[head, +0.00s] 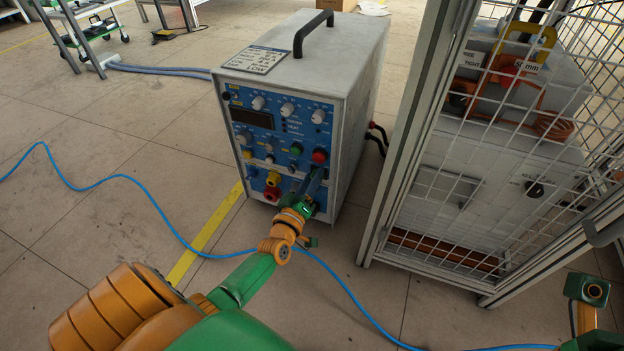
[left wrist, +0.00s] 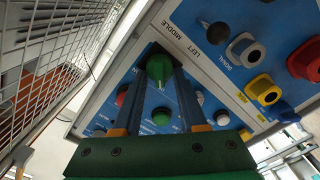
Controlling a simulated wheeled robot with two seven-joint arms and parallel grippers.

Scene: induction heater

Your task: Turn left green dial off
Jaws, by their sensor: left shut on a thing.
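The induction heater (head: 283,110) is a grey box with a blue front panel of knobs and sockets. My left gripper (head: 314,180) is at the lower right of that panel. In the left wrist view its two dark fingers (left wrist: 162,72) are closed around a green dial (left wrist: 157,67), beside the printed words LEFT and MIDDLE. In the head view the gripper hides this dial. The held dial's setting cannot be read. My right gripper's fingers are not seen.
Yellow (head: 273,178) and red sockets sit left of the gripper. A wire-mesh cage (head: 470,190) stands close to the right of the heater. A blue cable (head: 165,217) runs across the floor. Open floor lies to the left.

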